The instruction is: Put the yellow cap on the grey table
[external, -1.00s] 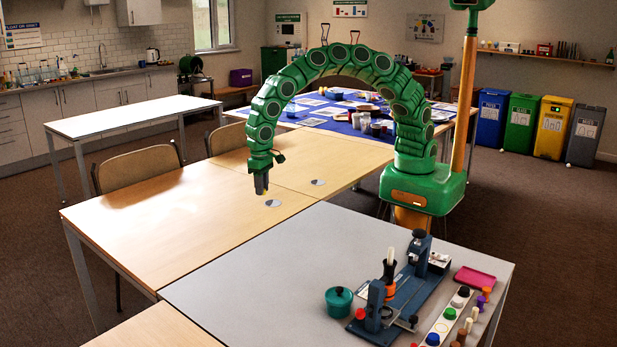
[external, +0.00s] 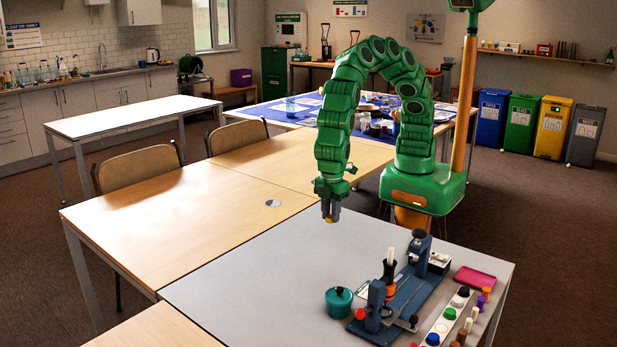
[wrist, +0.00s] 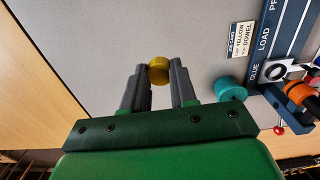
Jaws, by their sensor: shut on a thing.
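The yellow cap (wrist: 159,70) is a small round piece held between my gripper's two grey fingers in the wrist view. My gripper (external: 330,212) is shut on it. In the external view a bit of the yellow cap (external: 328,219) shows at the fingertips. The grey table (external: 238,272) lies below, and my gripper is over its far part, near the edge with the wooden tables. I cannot tell the exact gap between the cap and the grey surface.
A teal pot (external: 338,301) and a blue press fixture (external: 402,292) stand nearer the camera on the grey table. A white strip with coloured caps (external: 446,322) and a pink tray (external: 474,277) are at the right. The table's left and middle parts are clear.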

